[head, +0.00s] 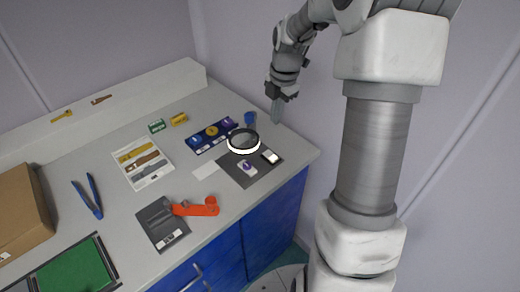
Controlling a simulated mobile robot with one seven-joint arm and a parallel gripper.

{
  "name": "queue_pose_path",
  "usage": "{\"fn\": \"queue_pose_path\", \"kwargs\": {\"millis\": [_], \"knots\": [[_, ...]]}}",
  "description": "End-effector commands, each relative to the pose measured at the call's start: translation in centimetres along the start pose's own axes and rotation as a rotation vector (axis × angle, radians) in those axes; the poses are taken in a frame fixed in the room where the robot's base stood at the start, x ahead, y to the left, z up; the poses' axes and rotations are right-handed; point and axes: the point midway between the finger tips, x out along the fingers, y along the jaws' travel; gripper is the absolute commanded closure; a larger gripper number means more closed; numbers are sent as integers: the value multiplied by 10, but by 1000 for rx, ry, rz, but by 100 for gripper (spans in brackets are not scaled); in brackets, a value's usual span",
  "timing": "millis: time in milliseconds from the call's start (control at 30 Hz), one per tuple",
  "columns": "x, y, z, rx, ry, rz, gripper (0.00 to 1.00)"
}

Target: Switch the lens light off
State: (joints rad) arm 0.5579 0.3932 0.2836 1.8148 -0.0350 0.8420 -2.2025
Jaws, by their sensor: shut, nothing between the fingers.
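The round magnifying lens (243,138) stands over a dark grey mat (235,178) near the right end of the bench. Its dark rim has a bright white band along the lower edge, which looks lit. A small white and black piece (270,157) lies on the mat to the right of the lens; I cannot tell whether it is the light's switch. My gripper (276,118) points down above the back right of the bench, to the right of and behind the lens. Its fingers are shut and empty. It appears apart from the lens.
A blue cup (250,118) stands close behind the lens. A dark blue tray (212,136) with round pieces lies left of it. A white card with a purple mark (247,167) lies on the mat. An orange tool (197,207) and blue-handled pliers (90,197) lie farther left.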

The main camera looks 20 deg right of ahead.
Motion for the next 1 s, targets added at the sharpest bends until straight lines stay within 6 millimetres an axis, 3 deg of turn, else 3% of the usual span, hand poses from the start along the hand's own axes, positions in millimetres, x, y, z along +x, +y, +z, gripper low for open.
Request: {"fn": "queue_pose_path", "kwargs": {"millis": [167,567,767,1000], "knots": [[0,-2,9,5,-1,6,100],[2,-2,9,5,0,5,100],[27,-3,8,4,3,3,100],[80,-2,8,4,3,3,100]]}}
